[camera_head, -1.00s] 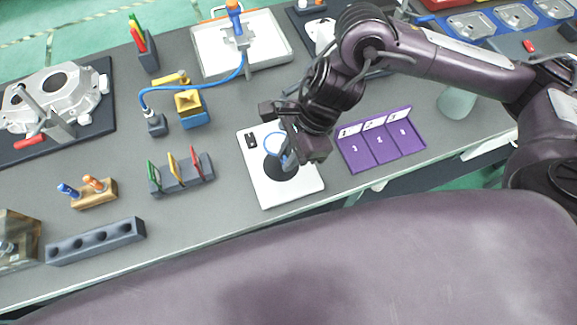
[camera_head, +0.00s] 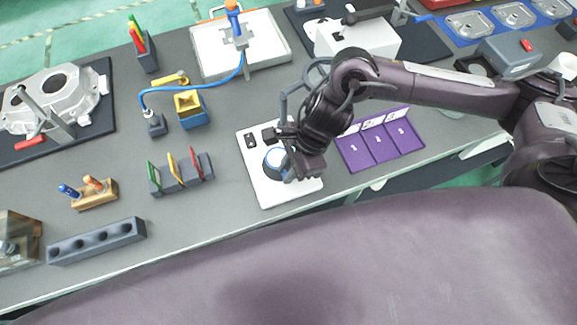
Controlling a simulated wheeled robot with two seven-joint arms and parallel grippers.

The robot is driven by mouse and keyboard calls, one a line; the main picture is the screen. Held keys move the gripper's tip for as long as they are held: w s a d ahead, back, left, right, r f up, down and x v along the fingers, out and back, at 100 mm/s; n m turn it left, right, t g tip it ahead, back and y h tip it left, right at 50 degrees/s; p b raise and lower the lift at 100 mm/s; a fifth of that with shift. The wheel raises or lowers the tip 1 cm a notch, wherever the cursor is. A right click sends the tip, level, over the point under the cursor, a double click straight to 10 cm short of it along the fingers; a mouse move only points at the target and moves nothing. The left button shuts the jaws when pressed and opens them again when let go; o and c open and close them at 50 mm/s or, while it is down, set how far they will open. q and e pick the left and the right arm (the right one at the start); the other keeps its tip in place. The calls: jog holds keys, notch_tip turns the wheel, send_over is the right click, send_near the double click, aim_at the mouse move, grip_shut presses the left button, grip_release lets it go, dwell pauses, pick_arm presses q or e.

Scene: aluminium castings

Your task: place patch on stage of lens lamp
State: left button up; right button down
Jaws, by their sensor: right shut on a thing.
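The lens lamp has a white base plate (camera_head: 283,195) near the front edge of the table. Its dark round stage is now mostly hidden under a pale, blue-rimmed disc and my gripper. The disc, which looks like the patch (camera_head: 273,160), lies over the stage area. My right gripper (camera_head: 289,174) is over the plate, shut on the patch at its right side. The fingertips are small and partly hidden by the wrist. I cannot tell whether the patch touches the stage. My left gripper is not in view.
A purple tray (camera_head: 382,157) with numbered sections lies just right of the plate. A rack with green, yellow and red-rimmed pieces (camera_head: 182,180) stands to its left. A blue-and-yellow box (camera_head: 191,112) stands behind. The table left of the plate has some free room.

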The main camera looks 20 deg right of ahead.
jog(key=c, duration=1.3)
grip_release()
jog(key=shift+c, duration=0.2)
jog(key=shift+r+p, duration=0.25)
jog(key=shift+p, duration=0.15)
jog(key=shift+w+d+r, duration=0.1)
jog(key=shift+d+r, duration=0.1)
jog(key=shift+r, duration=0.1)
jog(key=b+v, duration=0.1)
jog(key=v, duration=1)
jog(key=shift+b, duration=0.35)
